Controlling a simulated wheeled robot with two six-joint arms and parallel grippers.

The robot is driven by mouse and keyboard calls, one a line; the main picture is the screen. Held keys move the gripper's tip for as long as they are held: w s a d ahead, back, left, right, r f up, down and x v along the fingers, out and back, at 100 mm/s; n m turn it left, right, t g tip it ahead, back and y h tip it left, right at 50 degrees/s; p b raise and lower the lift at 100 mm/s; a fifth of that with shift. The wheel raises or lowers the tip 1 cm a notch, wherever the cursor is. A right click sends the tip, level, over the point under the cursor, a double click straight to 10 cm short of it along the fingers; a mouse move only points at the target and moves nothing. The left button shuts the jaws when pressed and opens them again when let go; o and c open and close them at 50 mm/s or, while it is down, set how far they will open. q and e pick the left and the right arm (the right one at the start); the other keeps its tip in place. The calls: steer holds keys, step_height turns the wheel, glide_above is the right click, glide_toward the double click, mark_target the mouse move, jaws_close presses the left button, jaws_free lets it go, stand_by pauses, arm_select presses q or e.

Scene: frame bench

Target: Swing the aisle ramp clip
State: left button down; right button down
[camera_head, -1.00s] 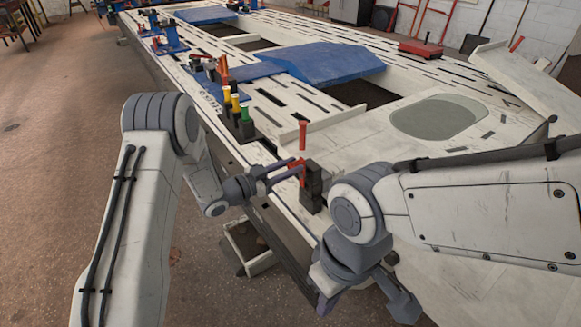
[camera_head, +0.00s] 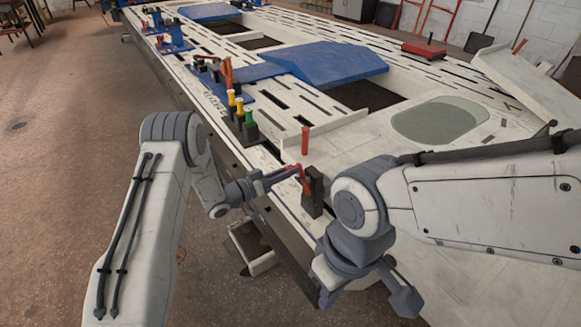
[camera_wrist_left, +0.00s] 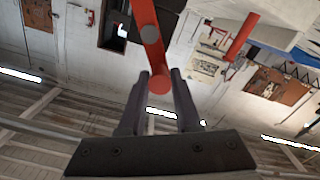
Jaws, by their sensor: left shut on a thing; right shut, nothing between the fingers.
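The clip is a black block (camera_head: 313,193) with a red lever (camera_head: 304,178) on the near edge of the long white bench. My left gripper (camera_head: 296,171) is shut on the red lever, beside the block. In the left wrist view the red bar (camera_wrist_left: 147,30) comes down from the top, its end between the fingertips of my left gripper (camera_wrist_left: 159,80). A separate upright red peg (camera_head: 305,140) stands just behind the block; a red rod (camera_wrist_left: 241,38) shows right in the wrist view. My right gripper (camera_head: 327,298) is shut and empty, pointing down in front of the bench.
Yellow (camera_head: 233,100) and green (camera_head: 251,130) handled clips stand farther along the same edge. The white bench (camera_head: 345,135) has slots, openings and a blue pad (camera_head: 330,60). An open box (camera_head: 252,248) is below the edge.

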arm_select(q)
steer(key=shift+w+a+f+n+p, duration=0.3)
steer(key=shift+f+n, duration=0.25)
steer(key=shift+n, duration=1)
steer(key=shift+w+a+f+n+p, duration=0.2)
steer(key=shift+w+f+n+p, duration=0.25)
steer(key=shift+n, duration=1.15)
steer(key=shift+w+a+f+n+p, duration=0.25)
steer(key=shift+f+n, duration=0.4)
steer(key=shift+n, duration=0.9)
steer(key=c, duration=0.6)
jaws_free()
steer(key=shift+s, duration=0.1)
steer(key=p+v, duration=0.2)
steer(key=v, duration=0.8)
